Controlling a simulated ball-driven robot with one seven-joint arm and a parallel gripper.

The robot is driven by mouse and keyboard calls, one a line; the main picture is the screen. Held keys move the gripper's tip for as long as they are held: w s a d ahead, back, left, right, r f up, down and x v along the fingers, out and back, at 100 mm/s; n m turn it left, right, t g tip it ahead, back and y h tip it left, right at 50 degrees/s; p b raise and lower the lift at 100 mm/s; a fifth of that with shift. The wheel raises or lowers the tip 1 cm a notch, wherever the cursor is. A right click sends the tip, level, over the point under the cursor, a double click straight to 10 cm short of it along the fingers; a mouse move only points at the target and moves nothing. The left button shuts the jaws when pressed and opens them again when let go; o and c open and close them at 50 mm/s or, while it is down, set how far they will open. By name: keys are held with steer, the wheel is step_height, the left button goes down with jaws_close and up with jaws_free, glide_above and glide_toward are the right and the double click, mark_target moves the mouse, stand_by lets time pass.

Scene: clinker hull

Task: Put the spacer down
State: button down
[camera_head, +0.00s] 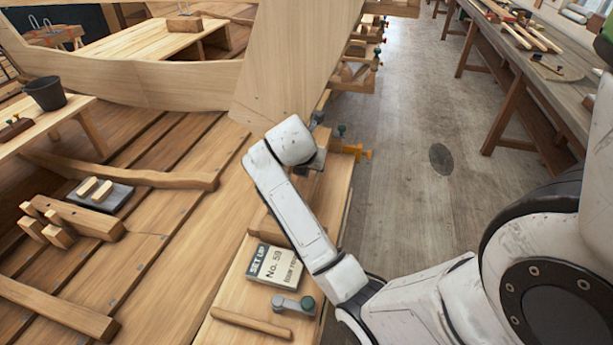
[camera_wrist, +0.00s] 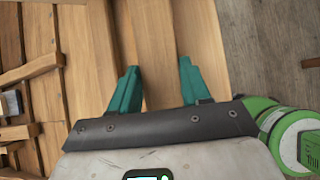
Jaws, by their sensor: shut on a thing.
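My gripper (camera_wrist: 158,72) shows in the wrist view with its two teal fingers apart and pale wood between them. I take this wood to be the spacer (camera_wrist: 160,88), shut between the fingers; its outline blends with the wood behind it. I cannot tell whether it touches the surface below. In the head view my white arm reaches down over the plank at the hull's right side. It hides most of the gripper and the spacer there.
Wooden blocks (camera_head: 84,219) lie left.

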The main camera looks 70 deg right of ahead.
steer(key=shift+w+a+f, duration=0.2)
steer(key=shift+w+f, duration=0.05)
steer(key=shift+f, duration=0.15)
steer(key=shift+a+f, duration=0.1)
steer(key=shift+f, duration=1.65)
steer(key=c, duration=0.9)
jaws_free()
steer(key=shift+f, duration=0.1)
steer(key=shift+c, duration=0.2)
steer(key=o, duration=0.5)
steer(key=shift+w, duration=0.1)
